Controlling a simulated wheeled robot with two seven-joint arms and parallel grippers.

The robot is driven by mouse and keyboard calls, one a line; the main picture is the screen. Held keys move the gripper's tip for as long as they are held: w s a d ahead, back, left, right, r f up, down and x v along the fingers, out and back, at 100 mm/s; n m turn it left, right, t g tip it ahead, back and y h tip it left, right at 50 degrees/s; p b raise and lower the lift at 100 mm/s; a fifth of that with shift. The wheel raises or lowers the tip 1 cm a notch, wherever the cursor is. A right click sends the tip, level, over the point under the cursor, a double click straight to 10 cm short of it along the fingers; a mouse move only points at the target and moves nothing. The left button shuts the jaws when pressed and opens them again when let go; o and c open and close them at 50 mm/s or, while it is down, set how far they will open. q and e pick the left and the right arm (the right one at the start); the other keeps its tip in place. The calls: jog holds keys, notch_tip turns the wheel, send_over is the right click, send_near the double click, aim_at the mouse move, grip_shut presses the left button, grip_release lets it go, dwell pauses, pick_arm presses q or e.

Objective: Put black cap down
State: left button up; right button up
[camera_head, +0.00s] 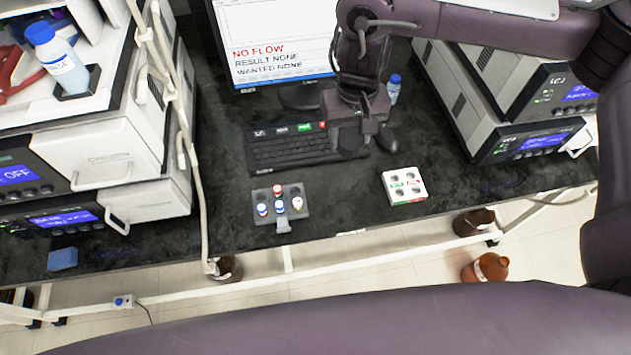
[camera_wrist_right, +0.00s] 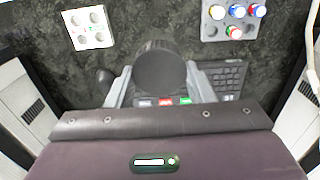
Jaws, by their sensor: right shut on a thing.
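The black cap (camera_wrist_right: 160,66) is a wide, round, dark disc held between the two grey fingers of my right gripper (camera_wrist_right: 160,86) in the wrist view. In the head view my right gripper (camera_head: 356,130) hangs over the right end of the keyboard, and the cap (camera_head: 350,147) shows as a dark round shape under it. The cap appears to be above the bench, apart from it. My left gripper is not in either view.
A black keyboard (camera_head: 290,150) lies below the monitor (camera_head: 273,40). A grey rack (camera_head: 292,192) holds several coloured-cap vials; a white block with wells (camera_head: 404,186) is to its right. A blue-capped bottle (camera_head: 393,88) stands behind the gripper. Dark bench between rack and block is clear.

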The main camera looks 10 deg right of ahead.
notch_tip(320, 180, down, 8)
jog(key=b, duration=0.4)
send_over(343, 192)
notch_tip(343, 192, down, 7)
jog(key=shift+s+f, duration=0.1)
jog(key=shift+f, duration=0.6)
notch_tip(343, 192, down, 4)
jog(key=shift+r+b, duration=0.15)
jog(key=shift+b, duration=0.6)
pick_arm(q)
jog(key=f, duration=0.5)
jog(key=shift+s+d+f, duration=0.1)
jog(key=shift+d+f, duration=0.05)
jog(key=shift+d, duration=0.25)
pick_arm(e)
jog(key=shift+r, duration=0.1)
jog(key=o, duration=0.9)
jog(key=shift+o, duration=0.2)
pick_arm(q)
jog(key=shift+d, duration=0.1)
